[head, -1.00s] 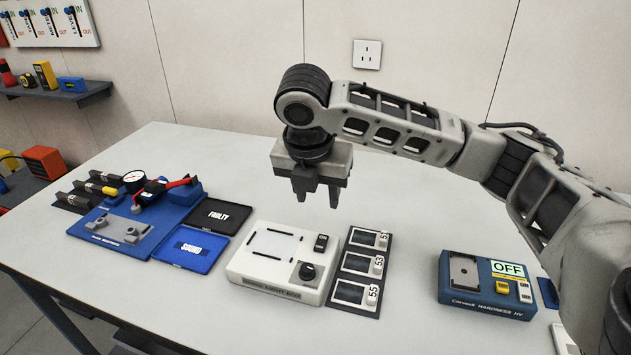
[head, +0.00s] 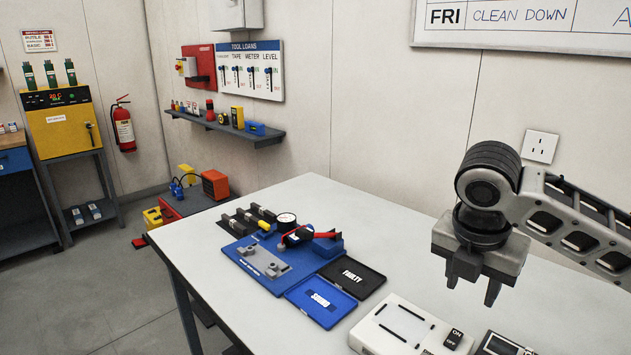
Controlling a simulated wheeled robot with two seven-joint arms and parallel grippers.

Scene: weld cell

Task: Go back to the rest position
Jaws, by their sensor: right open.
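My right gripper (head: 472,290) hangs at the right of the head view, fingers pointing down. It is open, with a gap between its fingertips and nothing in it. It is above the white table (head: 225,230), over the area of the white light box (head: 400,325), and apart from both. My right arm comes in from the right edge. My left gripper is not in view.
On the table are a blue fixture board (head: 265,263) with a gauge (head: 286,219), a black FAULTY tray (head: 352,278) and a blue SOUND tray (head: 320,302). A wall shelf (head: 225,125), yellow oven (head: 65,125) and extinguisher (head: 123,127) stand beyond. Floor at left is clear.

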